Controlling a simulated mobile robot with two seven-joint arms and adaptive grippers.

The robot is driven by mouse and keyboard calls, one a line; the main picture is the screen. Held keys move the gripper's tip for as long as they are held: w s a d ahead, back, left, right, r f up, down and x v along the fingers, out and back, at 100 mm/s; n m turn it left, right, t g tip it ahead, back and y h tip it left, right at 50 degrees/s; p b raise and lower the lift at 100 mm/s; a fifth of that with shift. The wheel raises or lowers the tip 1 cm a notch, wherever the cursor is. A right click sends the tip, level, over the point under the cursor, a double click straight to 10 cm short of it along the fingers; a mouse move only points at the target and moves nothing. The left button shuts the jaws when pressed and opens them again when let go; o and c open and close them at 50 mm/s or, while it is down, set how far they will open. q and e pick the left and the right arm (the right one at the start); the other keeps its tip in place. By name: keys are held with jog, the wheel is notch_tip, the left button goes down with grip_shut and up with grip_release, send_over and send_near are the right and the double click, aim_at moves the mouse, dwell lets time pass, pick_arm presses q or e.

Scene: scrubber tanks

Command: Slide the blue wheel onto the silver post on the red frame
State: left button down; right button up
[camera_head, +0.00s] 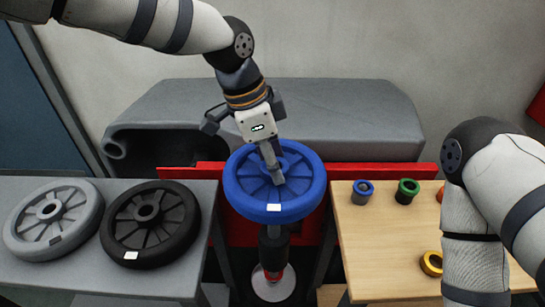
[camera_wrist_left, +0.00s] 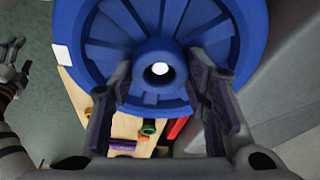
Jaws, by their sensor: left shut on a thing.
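The blue wheel (camera_head: 240,190) is raised in front of the red frame (camera_head: 365,171), its face turned up toward the head camera. My left gripper (camera_head: 276,172) reaches down to its hub and is shut on it. In the left wrist view the fingers (camera_wrist_left: 160,85) lie on either side of the hub of the blue wheel (camera_wrist_left: 95,60). A pale round spot shows in the hub hole; I cannot tell if it is the silver post. The post is otherwise hidden. My right gripper (camera_wrist_left: 16,68) shows small at the left edge of the wrist view, its opening unclear.
A grey wheel (camera_head: 53,217) and a black wheel (camera_head: 160,225) lie on the grey table (camera_head: 90,281) at left. The wooden table (camera_head: 375,265) at right holds small blue (camera_head: 362,190), green (camera_head: 407,189) and yellow (camera_head: 431,263) parts. A grey tank (camera_head: 300,120) stands behind.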

pick_arm(q)
jog(key=shift+f, duration=0.6)
pick_arm(e)
jog(key=shift+f, duration=0.1)
dwell(0.3)
pick_arm(q)
jog(key=shift+f, duration=0.9)
pick_arm(e)
jog(key=shift+w+r, duration=0.15)
jog(key=shift+r, duration=0.05)
dwell(2.2)
pick_arm(q)
jog(key=c, duration=0.8)
grip_release()
jog(key=shift+f, duration=0.1)
jog(key=shift+r+p, duration=0.4)
jog(key=shift+r, duration=1.25)
pick_arm(e)
jog(key=shift+w+r+t, duration=0.3)
jog(key=shift+w+r, duration=0.1)
